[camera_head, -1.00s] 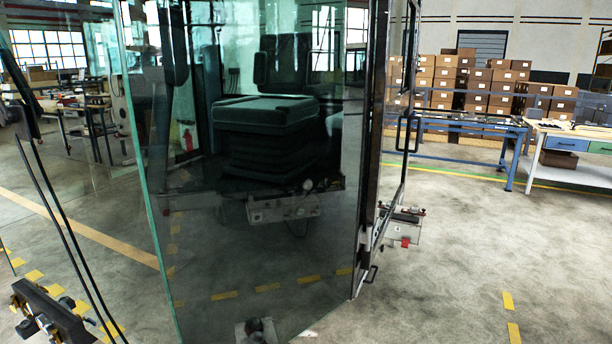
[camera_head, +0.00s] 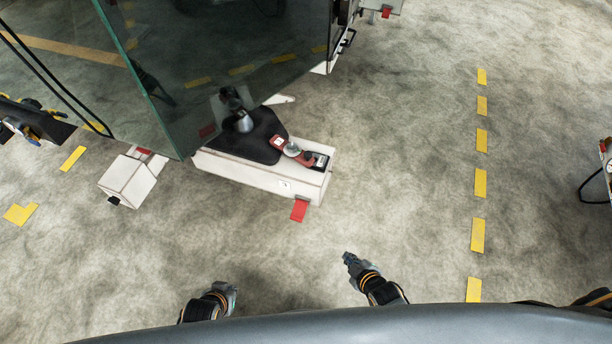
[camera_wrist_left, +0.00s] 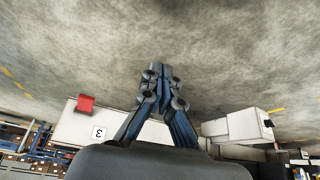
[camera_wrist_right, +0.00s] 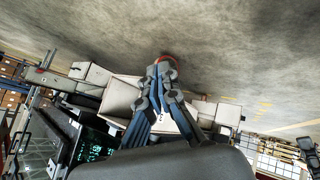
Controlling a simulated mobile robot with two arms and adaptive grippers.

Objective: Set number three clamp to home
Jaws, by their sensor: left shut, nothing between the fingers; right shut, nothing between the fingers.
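In the head view a white trolley beam (camera_head: 240,174) runs under the cab's glass corner. A clamp with a red lever and a silver knob (camera_head: 292,149) sits on its top near the right end. A red tab (camera_head: 299,210) sticks out below that end. A label reading 3 (camera_wrist_left: 99,133) shows on the beam in the left wrist view. My left gripper (camera_head: 226,288) is shut and empty, below the beam in the picture and apart from it. My right gripper (camera_head: 350,260) is shut and empty, right of the beam's end and apart from it.
The cab's glass panel (camera_head: 200,60) overhangs the beam at upper left. A white block (camera_head: 129,182) lies left of the beam. Yellow dashes (camera_head: 481,183) mark the floor at right. The floor between my grippers and the beam is clear.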

